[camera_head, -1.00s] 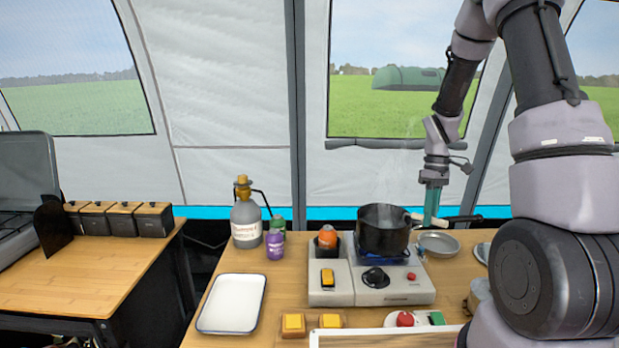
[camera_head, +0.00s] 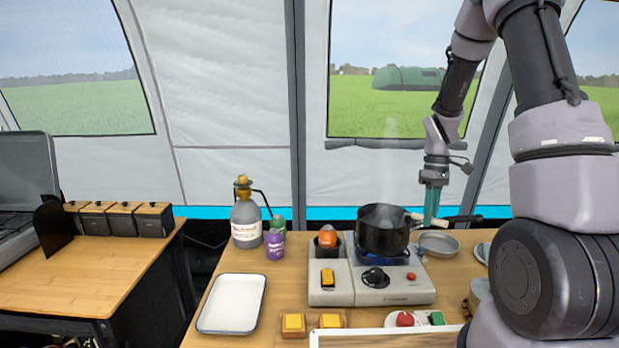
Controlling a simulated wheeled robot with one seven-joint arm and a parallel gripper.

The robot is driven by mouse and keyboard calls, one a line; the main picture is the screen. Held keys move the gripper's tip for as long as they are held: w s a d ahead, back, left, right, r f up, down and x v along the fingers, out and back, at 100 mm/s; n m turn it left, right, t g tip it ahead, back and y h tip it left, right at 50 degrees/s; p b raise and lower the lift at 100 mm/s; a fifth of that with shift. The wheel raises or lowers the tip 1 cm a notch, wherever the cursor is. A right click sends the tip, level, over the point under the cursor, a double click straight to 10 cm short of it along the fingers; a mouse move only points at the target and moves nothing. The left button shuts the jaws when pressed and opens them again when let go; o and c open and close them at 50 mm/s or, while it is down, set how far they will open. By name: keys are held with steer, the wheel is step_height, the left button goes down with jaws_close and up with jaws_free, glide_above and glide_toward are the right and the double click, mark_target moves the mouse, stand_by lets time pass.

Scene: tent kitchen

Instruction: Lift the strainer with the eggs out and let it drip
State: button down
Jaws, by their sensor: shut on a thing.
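A dark pot (camera_head: 383,236) stands on the lit burner of the portable stove (camera_head: 395,292), with faint steam above it. The strainer's light handle (camera_head: 458,218) sticks out to the right over the pot's rim. My gripper (camera_head: 431,217), with teal fingers pointing down, is shut on this handle just right of the pot. The strainer's basket and the eggs are hidden inside the pot.
A white tray (camera_head: 232,303) lies empty at the left. A shallow metal dish (camera_head: 438,244) is right of the pot. A grey bottle (camera_head: 246,220) and a purple jar (camera_head: 275,245) stand at the back left. Yellow blocks (camera_head: 293,322) lie in front.

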stand_by(0.4)
steer(key=s+a+v, duration=0.1)
steer(key=s+v, duration=0.2)
steer(key=v, duration=0.9)
steer(key=shift+w+r, duration=0.15)
steer(key=shift+r, duration=0.55)
steer(key=shift+d+f, duration=0.1)
steer(key=shift+f, duration=0.45)
steer(key=shift+r, duration=0.15)
stand_by(2.4)
steer(key=shift+s+v, duration=0.2)
steer(key=shift+v, duration=0.6)
steer(key=shift+s+v, duration=0.15)
steer(key=shift+v, duration=0.6)
steer(key=shift+s+v, duration=0.2)
steer(key=shift+v, duration=0.6)
steer(key=shift+s+r, duration=0.1)
